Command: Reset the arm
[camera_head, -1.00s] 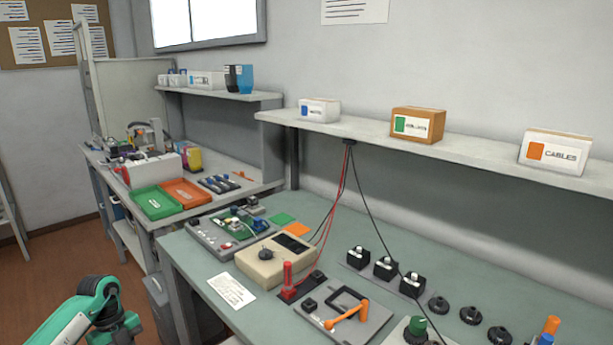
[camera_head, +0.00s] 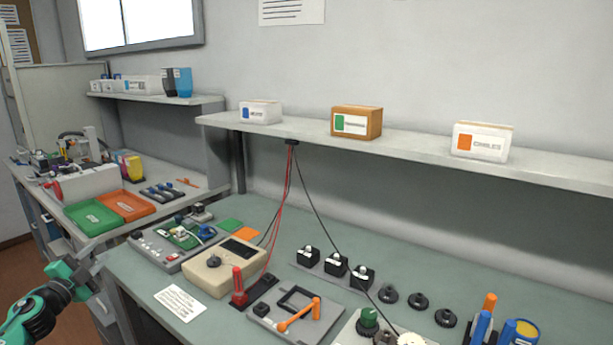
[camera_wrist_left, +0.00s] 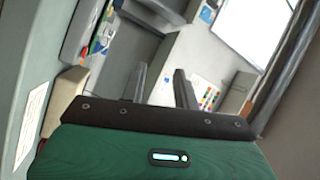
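My left arm comes in at the lower left of the head view, with the left gripper (camera_head: 84,264) at its end, left of the front bench and clear of the things on it. In the left wrist view the two dark fingers of the left gripper (camera_wrist_left: 161,80) stand apart with nothing between them. The gripper is open and empty. My right gripper is in neither view.
The green front bench (camera_head: 140,285) carries a beige meter (camera_head: 222,268), a red-handled tool (camera_head: 238,284), an orange-handled fixture (camera_head: 298,314) and several black parts. A side bench holds a green tray (camera_head: 95,217) and an orange tray (camera_head: 126,205). A shelf (camera_head: 400,145) runs above.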

